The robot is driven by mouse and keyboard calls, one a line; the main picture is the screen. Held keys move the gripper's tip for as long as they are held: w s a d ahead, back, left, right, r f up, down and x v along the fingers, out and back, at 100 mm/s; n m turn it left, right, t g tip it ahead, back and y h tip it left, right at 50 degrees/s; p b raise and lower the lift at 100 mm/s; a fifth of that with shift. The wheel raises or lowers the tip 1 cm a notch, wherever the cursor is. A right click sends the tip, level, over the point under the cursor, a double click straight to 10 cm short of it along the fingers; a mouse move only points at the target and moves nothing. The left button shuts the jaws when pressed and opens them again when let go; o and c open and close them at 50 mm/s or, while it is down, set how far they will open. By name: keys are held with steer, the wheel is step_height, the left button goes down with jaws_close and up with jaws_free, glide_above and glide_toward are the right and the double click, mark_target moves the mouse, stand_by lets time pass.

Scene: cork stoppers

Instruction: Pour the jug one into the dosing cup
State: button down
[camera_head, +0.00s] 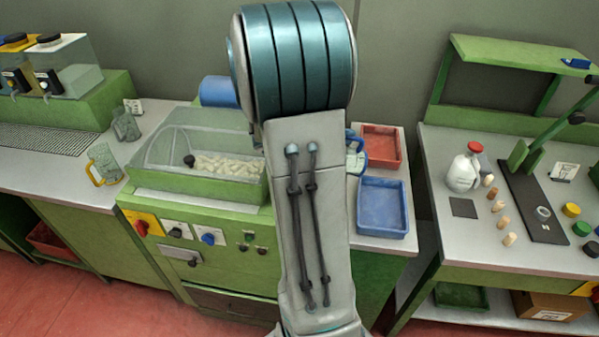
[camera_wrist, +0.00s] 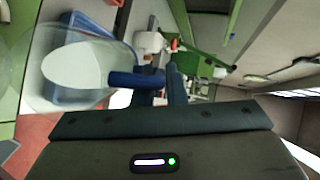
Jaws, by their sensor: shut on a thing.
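In the wrist view my gripper (camera_wrist: 164,86) is shut on the blue handle of a clear jug (camera_wrist: 122,78). The jug's wide pale round opening or base fills the left of that view; I cannot tell which. I cannot make out any contents. In the head view my arm hides the gripper and most of the jug; a blue handle-like part (camera_head: 356,147) shows at the arm's right edge. A small clear ring-shaped cup (camera_head: 543,212), possibly the dosing cup, sits on the dark base plate of the stand on the right bench.
A blue tray (camera_head: 383,233) and a red tray (camera_head: 381,131) lie right of my arm. A white red-capped bottle (camera_head: 463,172) and several corks (camera_head: 498,206) stand on the right bench. A yellow-handled jug (camera_head: 91,182) is on the left bench. A gap separates the benches.

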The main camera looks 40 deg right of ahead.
steer(key=shift+w+a+r, duration=0.15)
steer(key=shift+w+a, duration=0.1)
steer(key=shift+a, duration=0.1)
steer(key=shift+w+a+r+p, duration=0.1)
steer(key=shift+w+a+p, duration=0.1)
steer(key=shift+p, duration=0.15)
steer(key=shift+w+a+r+n+g+h+p, duration=0.2)
steer(key=shift+w+a+n+g+h+p, duration=0.1)
steer(key=shift+a+h, duration=0.2)
steer(key=shift+w+a+r, duration=0.15)
steer(key=shift+a, duration=0.05)
steer(key=shift+w+a+r+n+g+h+p, duration=0.35)
steer(key=shift+a+h+p, duration=0.2)
steer(key=shift+h+p, duration=0.25)
